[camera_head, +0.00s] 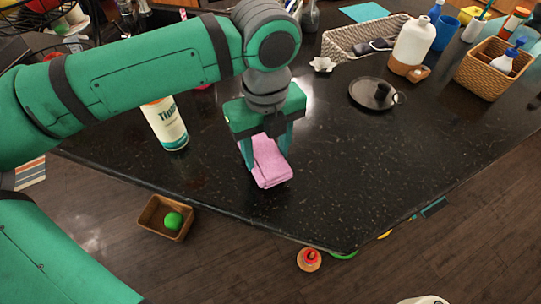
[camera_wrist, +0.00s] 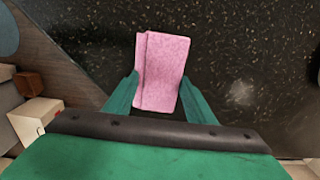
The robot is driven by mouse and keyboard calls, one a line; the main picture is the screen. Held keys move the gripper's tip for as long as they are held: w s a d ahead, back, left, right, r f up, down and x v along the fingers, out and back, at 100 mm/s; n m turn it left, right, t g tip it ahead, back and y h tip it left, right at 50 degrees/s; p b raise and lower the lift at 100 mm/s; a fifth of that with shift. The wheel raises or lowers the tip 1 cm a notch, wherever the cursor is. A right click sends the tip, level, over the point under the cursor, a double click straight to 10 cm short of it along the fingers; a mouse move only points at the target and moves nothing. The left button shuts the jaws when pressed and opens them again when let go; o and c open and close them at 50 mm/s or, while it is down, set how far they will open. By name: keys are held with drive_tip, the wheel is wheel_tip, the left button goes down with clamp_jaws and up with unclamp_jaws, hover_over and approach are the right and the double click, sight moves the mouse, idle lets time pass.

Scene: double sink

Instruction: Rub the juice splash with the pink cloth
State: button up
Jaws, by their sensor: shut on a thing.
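The pink cloth (camera_head: 270,168) is folded and held between the two fingers of my gripper (camera_head: 268,152), low over the dark speckled counter (camera_head: 225,185). I cannot tell whether its underside touches the counter. In the wrist view the cloth (camera_wrist: 162,68) stands between the green fingertips of my gripper (camera_wrist: 160,82), which are closed on its sides. I cannot make out a juice splash clearly. A pale blurred spot (camera_wrist: 241,92) lies on the counter right of the cloth in the wrist view; it may be a light reflection.
A white canister (camera_head: 166,127) stands left of my gripper. A round dark tray with a cup (camera_head: 377,97), a white bottle (camera_head: 412,48) and a wicker basket (camera_head: 494,70) stand to the right. The counter's front edge is close to the cloth. A small box (camera_head: 166,217) lies below.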

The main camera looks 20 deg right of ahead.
drive_tip(key=shift+w+d+r, duration=0.1)
drive_tip(key=shift+d+r, duration=0.05)
drive_tip(key=shift+r, duration=0.5)
drive_tip(key=shift+w+d+r, duration=0.1)
drive_tip(key=shift+d+r, duration=0.1)
drive_tip(key=shift+r, duration=0.4)
drive_tip(key=shift+w+d+r, duration=0.1)
drive_tip(key=shift+d+r, duration=0.05)
drive_tip(key=shift+r, duration=0.5)
drive_tip(key=shift+d+r, duration=0.1)
drive_tip(key=shift+r, duration=0.3)
drive_tip(key=shift+s+d+r, duration=0.1)
drive_tip(key=shift+s+r, duration=0.1)
drive_tip(key=shift+r, duration=0.05)
drive_tip(key=shift+a+r, duration=0.15)
drive_tip(key=shift+a, duration=0.3)
drive_tip(key=shift+d, duration=0.1)
drive_tip(key=shift+d, duration=0.1)
